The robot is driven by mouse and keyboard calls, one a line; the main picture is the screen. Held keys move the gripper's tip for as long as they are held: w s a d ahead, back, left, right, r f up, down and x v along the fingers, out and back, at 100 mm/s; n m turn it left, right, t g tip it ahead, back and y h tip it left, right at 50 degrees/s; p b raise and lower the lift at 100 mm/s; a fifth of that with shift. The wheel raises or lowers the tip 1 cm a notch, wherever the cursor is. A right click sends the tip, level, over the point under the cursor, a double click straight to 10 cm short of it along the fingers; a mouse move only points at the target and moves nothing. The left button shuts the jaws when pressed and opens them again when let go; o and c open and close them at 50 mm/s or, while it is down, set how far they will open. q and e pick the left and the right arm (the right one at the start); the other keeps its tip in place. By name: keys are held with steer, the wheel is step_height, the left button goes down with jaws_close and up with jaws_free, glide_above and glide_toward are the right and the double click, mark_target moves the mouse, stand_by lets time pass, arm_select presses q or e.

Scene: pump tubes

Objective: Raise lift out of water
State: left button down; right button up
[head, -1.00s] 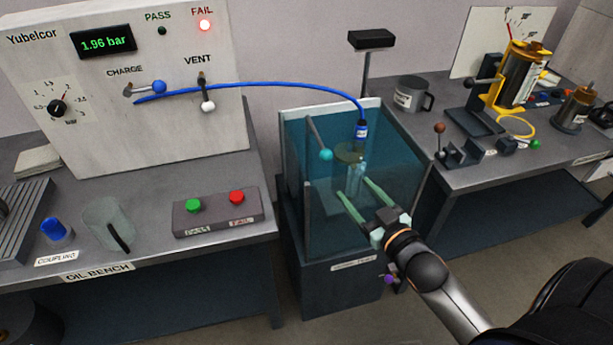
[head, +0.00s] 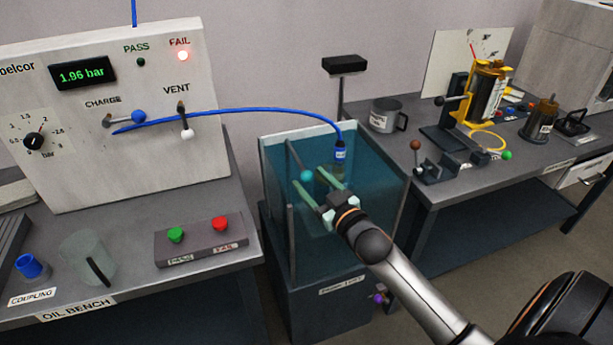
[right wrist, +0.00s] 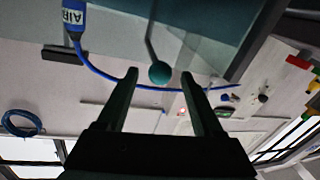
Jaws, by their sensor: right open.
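The lift lever, a grey rod with a teal ball knob (head: 307,175), slants down at the left side of the water tank (head: 388,195). My right gripper (head: 309,178) is open at the knob, with one pale green finger on either side. In the right wrist view the teal knob (right wrist: 160,73) shows between the two finger ends (right wrist: 159,76), with a gap on each side. The blue-capped air connector (head: 340,152) hangs over the tank on a blue hose. The part under it is mostly hidden behind my gripper. My left gripper is not in view.
The gauge panel (head: 150,170) reads 1.96 bar with the red FAIL lamp lit. The oil bench (head: 130,265) with green and red buttons stands left of the tank. A right-hand bench (head: 480,185) carries a mug (head: 384,115) and a yellow fixture (head: 490,90).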

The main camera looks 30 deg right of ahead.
steer(key=shift+w, duration=1.4)
jaws_close()
stand_by(0.5)
